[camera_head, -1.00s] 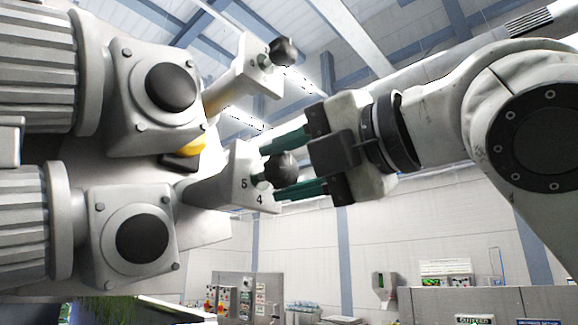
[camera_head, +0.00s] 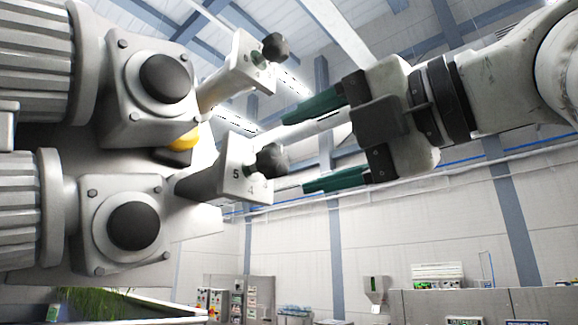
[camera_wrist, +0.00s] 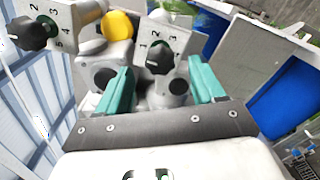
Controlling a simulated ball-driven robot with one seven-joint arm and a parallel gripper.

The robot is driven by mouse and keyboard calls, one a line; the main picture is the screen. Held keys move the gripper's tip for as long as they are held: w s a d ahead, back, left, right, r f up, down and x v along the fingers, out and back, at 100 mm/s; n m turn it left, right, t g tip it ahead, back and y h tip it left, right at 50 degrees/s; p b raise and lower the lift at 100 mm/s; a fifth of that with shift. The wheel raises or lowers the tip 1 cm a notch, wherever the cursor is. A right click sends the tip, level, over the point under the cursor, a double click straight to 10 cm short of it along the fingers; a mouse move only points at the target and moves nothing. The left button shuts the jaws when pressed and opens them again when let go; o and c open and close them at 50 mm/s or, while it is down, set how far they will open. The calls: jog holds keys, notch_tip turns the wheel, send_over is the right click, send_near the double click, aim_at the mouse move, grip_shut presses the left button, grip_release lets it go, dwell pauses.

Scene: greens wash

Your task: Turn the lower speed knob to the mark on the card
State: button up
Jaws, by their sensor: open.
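The lower speed knob (camera_head: 272,161) is a black lobed knob on a pale grey gearbox arm, with 5 and 4 legible beside it. In the wrist view the lower knob (camera_wrist: 160,57) shows between my fingers, with 1, 2 and 3 around it. Where it points is too small to tell. My gripper (camera_head: 294,155) is open and empty, its green fingers just right of the knob, apart from it. The upper knob (camera_head: 275,47) sits on a similar arm above; it also shows in the wrist view (camera_wrist: 30,33). I cannot make out the card.
Two ribbed grey motors (camera_head: 35,65) with gearboxes fill the left side. A yellow part (camera_head: 184,139) sits between the two knob arms. Control cabinets (camera_head: 240,298) stand low in the background. The space right of the knobs is free except for my arm.

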jog(key=b+v, duration=0.1)
jog(key=v, duration=0.4)
jog(key=shift+s+d, duration=0.25)
jog(key=shift+d, duration=0.05)
